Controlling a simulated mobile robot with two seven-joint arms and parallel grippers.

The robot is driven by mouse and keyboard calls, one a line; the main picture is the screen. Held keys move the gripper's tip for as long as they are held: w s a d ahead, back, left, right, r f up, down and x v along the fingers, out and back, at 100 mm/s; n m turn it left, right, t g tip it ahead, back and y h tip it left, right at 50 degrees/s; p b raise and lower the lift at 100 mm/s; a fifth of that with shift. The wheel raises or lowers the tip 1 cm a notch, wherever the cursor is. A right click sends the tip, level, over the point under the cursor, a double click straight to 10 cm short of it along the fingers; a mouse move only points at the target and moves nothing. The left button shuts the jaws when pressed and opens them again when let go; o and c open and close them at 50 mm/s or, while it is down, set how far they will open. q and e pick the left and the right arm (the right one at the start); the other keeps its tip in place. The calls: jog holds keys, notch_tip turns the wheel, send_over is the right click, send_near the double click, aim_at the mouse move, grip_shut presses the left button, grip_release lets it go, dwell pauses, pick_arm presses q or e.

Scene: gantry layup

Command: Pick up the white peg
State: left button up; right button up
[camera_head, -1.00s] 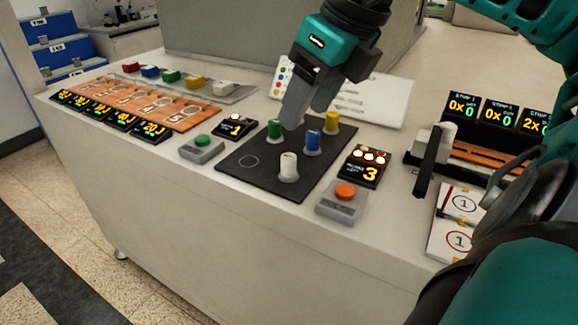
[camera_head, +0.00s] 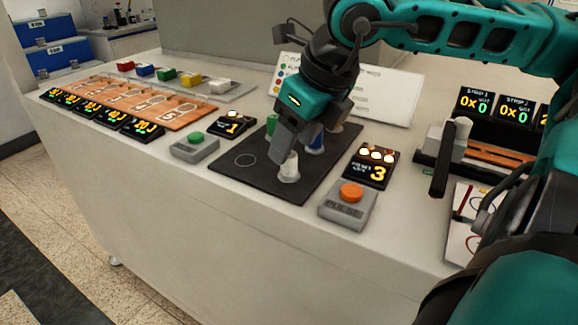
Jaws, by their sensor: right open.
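The white peg (camera_head: 289,170) stands upright at the front of the black board (camera_head: 262,183). My right gripper (camera_head: 281,155) is open and points down at the peg, with its fingertips close over or beside the peg's top; I cannot tell if they touch it. Behind the gripper, the green peg (camera_head: 271,124) and the blue peg (camera_head: 315,143) are partly hidden. The yellow peg is mostly hidden behind the gripper. My left gripper is not in view.
An orange-button box (camera_head: 347,205) and a display reading 3 (camera_head: 371,167) stand right of the board. A green-button box (camera_head: 195,147) stands left. An empty circle (camera_head: 245,160) marks the board's left part. A slotted fixture (camera_head: 470,150) stands at the right.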

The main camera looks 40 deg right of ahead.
aim_at(291, 155)
jog(key=x, duration=0.3)
jog(key=shift+d+f, duration=0.25)
jog(key=shift+w+f+b, duration=0.3)
jog(key=shift+f+b, duration=0.05)
jog(key=shift+f, duration=0.25)
jog(key=shift+c, duration=0.4)
jog(key=c, duration=0.9)
